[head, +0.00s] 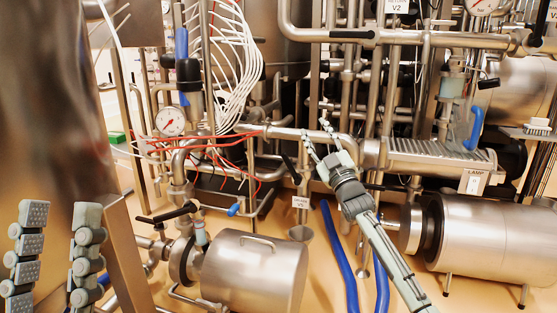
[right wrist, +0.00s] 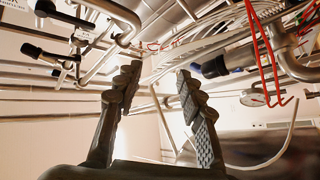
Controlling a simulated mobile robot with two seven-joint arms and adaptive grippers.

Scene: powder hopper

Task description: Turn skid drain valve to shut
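No label that I can read names the skid drain valve, so I cannot tell which valve it is. In the head view a black lever (head: 168,214) sits low on the left pipework. Another black lever (head: 290,168) slants above a small white tag (head: 300,202) whose text is too small to read surely. My right gripper (head: 318,138) is open, its fingers pointing up before the central pipes, near that slanted lever; contact is not visible. In the right wrist view its fingers (right wrist: 157,78) are apart with nothing between them. My left gripper (head: 57,250) is open and empty at the lower left.
A steel motor cylinder (head: 255,272) stands low in the centre and a larger one (head: 485,235) at right. Blue hoses (head: 340,258) lie on the floor between them. Red and white cables hang around the left pipes. A black grip (head: 352,34) lies along the upper pipe.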

